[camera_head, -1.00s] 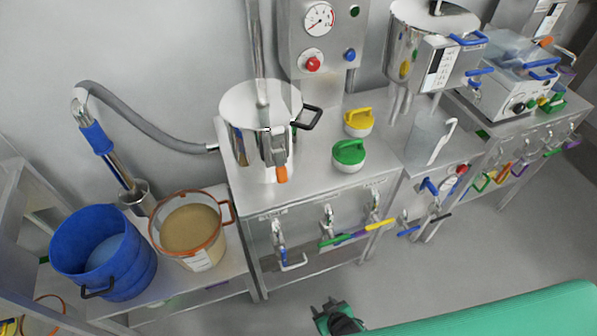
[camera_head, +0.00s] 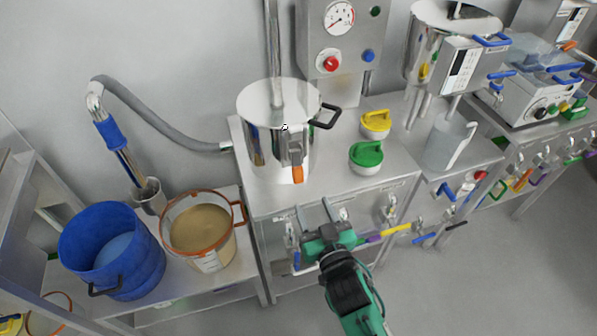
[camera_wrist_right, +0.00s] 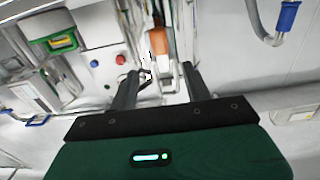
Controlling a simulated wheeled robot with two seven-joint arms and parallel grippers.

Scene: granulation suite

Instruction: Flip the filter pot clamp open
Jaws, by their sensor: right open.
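The filter pot (camera_head: 266,135) is a steel cylinder with a flat lid on the steel bench. Its clamp (camera_head: 292,150) is a grey metal latch on the front side, with an orange tip (camera_head: 297,174) hanging down. In the right wrist view the orange tip (camera_wrist_right: 158,42) lies beyond and between the fingers. My right gripper (camera_head: 332,210) is open and empty, in front of the bench edge, below and right of the clamp, apart from it. It also shows in the wrist view (camera_wrist_right: 160,82). My left gripper is out of view.
A black side handle (camera_head: 326,116) sticks out from the pot. Green-lidded (camera_head: 366,156) and yellow-lidded (camera_head: 375,124) tubs stand right of it. A blue bucket (camera_head: 110,250) and a beige-filled container (camera_head: 200,232) stand at lower left. Valves (camera_head: 390,212) line the bench front.

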